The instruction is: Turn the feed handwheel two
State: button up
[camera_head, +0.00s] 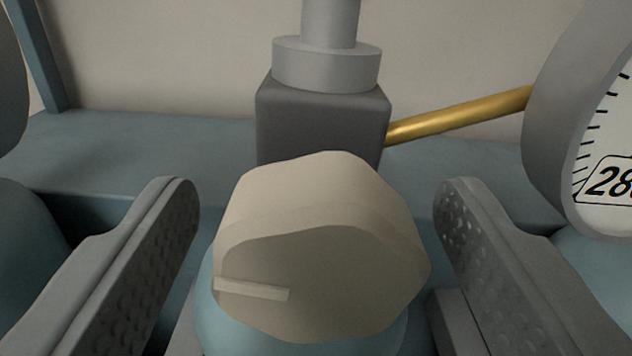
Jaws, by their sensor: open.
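A cream, lobed handwheel (325,260) faces me in the lower middle of the view, with a pale raised bar at the left of its face. I cannot read any label that tells which handwheel it is. My gripper (318,225) is open, with one dark, studded finger on each side of the wheel. Gaps show between both fingers and the wheel, so neither appears to touch it. The lower parts of the fingers run out of the frame.
A dark grey valve block (322,120) with a grey collar and pipe (328,62) stands behind the wheel. A brass tube (460,113) runs right from it toward a round gauge (607,150). Blue rounded bodies (590,280) sit at both sides, before a blue frame (150,135).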

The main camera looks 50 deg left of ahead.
jog(key=c, duration=1)
jog(key=shift+o, duration=0.2)
jog(key=shift+n, duration=0.4)
